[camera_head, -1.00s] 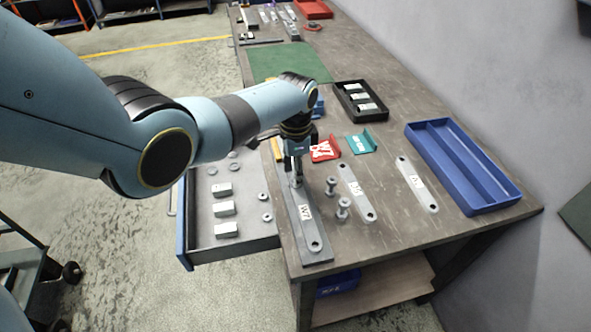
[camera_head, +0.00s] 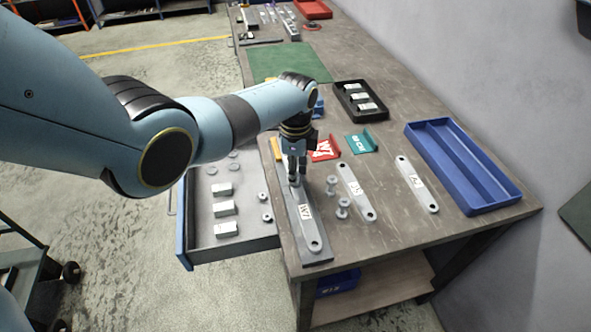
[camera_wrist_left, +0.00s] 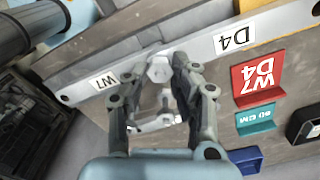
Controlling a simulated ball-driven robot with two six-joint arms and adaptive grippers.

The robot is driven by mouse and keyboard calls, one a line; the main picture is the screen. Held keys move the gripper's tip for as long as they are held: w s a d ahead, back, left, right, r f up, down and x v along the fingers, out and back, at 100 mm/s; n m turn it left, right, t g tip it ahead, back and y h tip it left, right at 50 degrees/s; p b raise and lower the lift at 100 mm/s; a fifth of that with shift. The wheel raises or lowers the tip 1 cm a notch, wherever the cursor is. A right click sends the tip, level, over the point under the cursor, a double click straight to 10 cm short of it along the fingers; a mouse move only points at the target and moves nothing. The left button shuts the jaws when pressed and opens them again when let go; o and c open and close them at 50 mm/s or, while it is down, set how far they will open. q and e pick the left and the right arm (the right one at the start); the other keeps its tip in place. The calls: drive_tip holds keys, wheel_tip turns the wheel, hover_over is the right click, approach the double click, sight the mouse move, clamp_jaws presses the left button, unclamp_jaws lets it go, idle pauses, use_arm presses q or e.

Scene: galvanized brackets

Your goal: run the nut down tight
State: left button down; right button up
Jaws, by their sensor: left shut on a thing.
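A light metal strip labelled W7 (camera_head: 306,214) lies on a dark grey bar (camera_head: 318,260) at the bench's left edge. In the left wrist view the W7 strip (camera_wrist_left: 82,87) and a strip labelled D4 (camera_wrist_left: 262,28) run in line, one on each side of a hex nut (camera_wrist_left: 159,70). My left gripper (camera_head: 296,181) points down at the W7 strip's far end, its fingers closed around the nut, which they hide in the head view. The fingers show on both sides of the nut in the left wrist view (camera_wrist_left: 150,85). My right gripper is out of view.
Loose bolts (camera_head: 343,207) stand just right of the bar, near two loose strips (camera_head: 417,185). Red (camera_head: 325,148) and teal (camera_head: 362,142) label holders, a black tray (camera_head: 343,92) and a blue tray (camera_head: 513,196) stand beyond. An open drawer (camera_head: 262,236) juts out left.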

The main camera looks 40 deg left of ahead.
use_arm(q)
drive_tip(key=m, duration=0.3)
drive_tip(key=shift+a+m, duration=0.1)
drive_tip(key=shift+m, duration=0.3)
drive_tip(key=m, duration=0.5)
drive_tip(key=shift+m, duration=0.3)
drive_tip(key=m, duration=0.5)
drive_tip(key=shift+a, duration=0.1)
drive_tip(key=m, duration=0.4)
drive_tip(key=shift+w+r+m, duration=0.1)
drive_tip(key=shift+m, duration=0.2)
drive_tip(key=c, duration=1.3)
unclamp_jaws()
drive_tip(key=shift+a, duration=0.1)
drive_tip(key=shift+o, duration=0.2)
drive_tip(key=shift+d, duration=0.2)
